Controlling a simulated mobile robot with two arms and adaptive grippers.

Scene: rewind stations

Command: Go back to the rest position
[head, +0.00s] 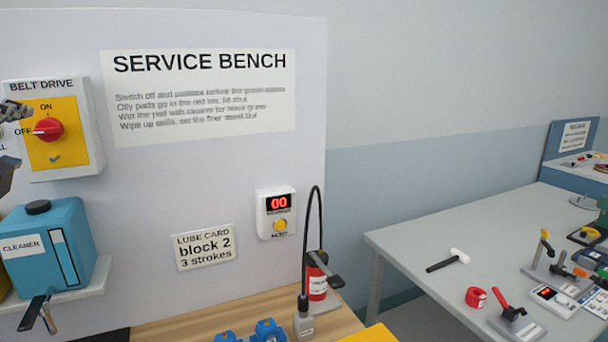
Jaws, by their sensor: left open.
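My left gripper (13,141) shows only in part at the left edge of the head view. Its two dark fingers are apart, one above the other, with nothing seen between them. It is in front of the left side of the belt drive switch box (87,130). The red knob (49,130) on its yellow plate has its pale pointer toward OFF. The rest of the left arm is out of the picture. My right gripper is not in view.
A blue cleaner container (75,235) stands on a wall shelf at lower left. A red lube pump (317,282) with a black hose stands on the wooden bench (185,322), near blue blocks (268,330). A grey table (420,240) with tools is at right.

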